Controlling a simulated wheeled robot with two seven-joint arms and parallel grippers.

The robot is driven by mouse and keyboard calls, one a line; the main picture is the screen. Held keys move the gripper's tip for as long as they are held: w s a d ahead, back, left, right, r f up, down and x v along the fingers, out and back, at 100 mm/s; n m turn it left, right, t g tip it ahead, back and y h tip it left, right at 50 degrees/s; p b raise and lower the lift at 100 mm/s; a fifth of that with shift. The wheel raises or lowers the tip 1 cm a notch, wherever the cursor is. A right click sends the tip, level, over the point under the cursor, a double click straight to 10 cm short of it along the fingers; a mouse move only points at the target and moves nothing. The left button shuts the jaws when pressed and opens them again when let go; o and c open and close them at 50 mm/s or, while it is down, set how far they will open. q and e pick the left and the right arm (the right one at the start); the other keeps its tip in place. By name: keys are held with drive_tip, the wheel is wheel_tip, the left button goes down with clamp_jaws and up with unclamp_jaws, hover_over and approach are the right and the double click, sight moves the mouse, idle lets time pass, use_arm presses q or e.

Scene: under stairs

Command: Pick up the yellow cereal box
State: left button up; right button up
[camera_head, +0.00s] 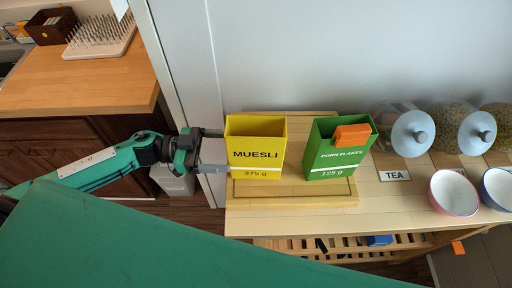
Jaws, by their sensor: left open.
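The yellow cereal box (256,160), marked MUESLI 375 g, stands upright and open-topped on a wooden board (290,194) on the shelf top. My left gripper (222,151) comes in from the left at the box's left side. Its two fingers point right, one near the box's upper left edge and one lower by its left front edge. The jaws are open; I cannot tell whether the fingers touch the box. My right gripper is out of view.
Further right are lidded jars (412,133), a TEA label (394,176) and bowls (454,193). A pale wall (320,60) rises close behind. A wooden counter (95,85) is at left.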

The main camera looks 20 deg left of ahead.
sight(250, 152)
use_arm(q)
drive_tip(key=shift+x, duration=1.15)
drive_tip(key=p+x, duration=0.1)
drive_tip(key=x, duration=0.1)
drive_tip(key=p+x, duration=0.2)
drive_tip(key=shift+s+d+r, duration=0.15)
drive_tip(key=shift+d+r, duration=0.1)
drive_tip(key=shift+d+f, duration=0.1)
drive_tip(key=shift+d, duration=0.25)
drive_tip(key=c, duration=1.1)
